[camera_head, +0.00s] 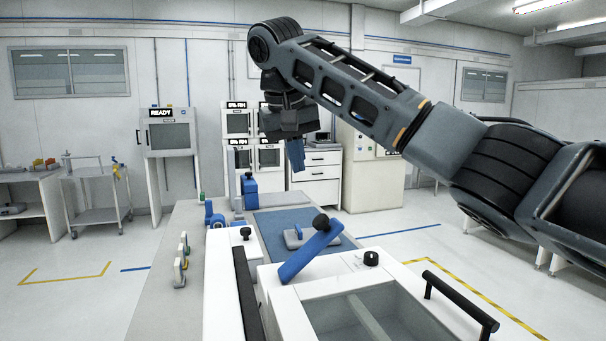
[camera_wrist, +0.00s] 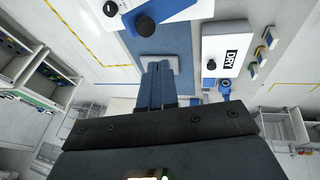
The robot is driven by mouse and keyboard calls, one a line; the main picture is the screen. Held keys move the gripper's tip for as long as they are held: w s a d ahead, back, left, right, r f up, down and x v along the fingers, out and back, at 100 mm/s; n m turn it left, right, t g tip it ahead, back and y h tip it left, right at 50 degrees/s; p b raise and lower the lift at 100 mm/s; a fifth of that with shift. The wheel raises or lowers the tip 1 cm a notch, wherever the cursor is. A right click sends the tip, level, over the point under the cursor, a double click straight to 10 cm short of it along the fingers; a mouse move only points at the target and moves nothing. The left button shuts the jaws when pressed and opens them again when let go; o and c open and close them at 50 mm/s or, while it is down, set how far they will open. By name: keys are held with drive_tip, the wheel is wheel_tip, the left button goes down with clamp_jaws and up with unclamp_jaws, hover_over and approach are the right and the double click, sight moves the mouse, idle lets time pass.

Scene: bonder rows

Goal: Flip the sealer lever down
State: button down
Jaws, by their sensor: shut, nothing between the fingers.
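The sealer lever (camera_head: 310,250) is a blue bar with a black knob on its raised end. It slants up to the right on the white glass-lidded machine (camera_head: 284,312). In the wrist view part of the lever (camera_wrist: 158,10) and its black knob show at the top edge. My gripper (camera_head: 296,165) has blue fingers pointing down. It is in the air above and beyond the lever, apart from it. In the wrist view my gripper's fingers (camera_wrist: 157,66) are together and empty, over the blue mat.
A grey block (camera_head: 294,241) lies on the blue mat (camera_head: 270,222) behind the lever. The machine has a dark knob (camera_head: 371,259) and a black handle bar (camera_head: 462,304). A white box (camera_wrist: 237,40) labelled DRY stands beside the mat. Several small handled pieces (camera_head: 180,268) stand on the grey bench at left.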

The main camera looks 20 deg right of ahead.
approach(317, 218)
drive_tip(key=a+x, duration=0.1)
drive_tip(key=x, duration=0.3)
drive_tip(key=shift+w+d+f, duration=0.15)
drive_tip(key=shift+d+f, duration=0.15)
drive_tip(key=shift+f, duration=0.2)
drive_tip(key=shift+w+d+f, duration=0.1)
drive_tip(key=shift+d+f, duration=0.2)
drive_tip(key=shift+f, duration=0.2)
drive_tip(key=shift+d+p, duration=0.15)
drive_tip(key=shift+p, duration=0.25)
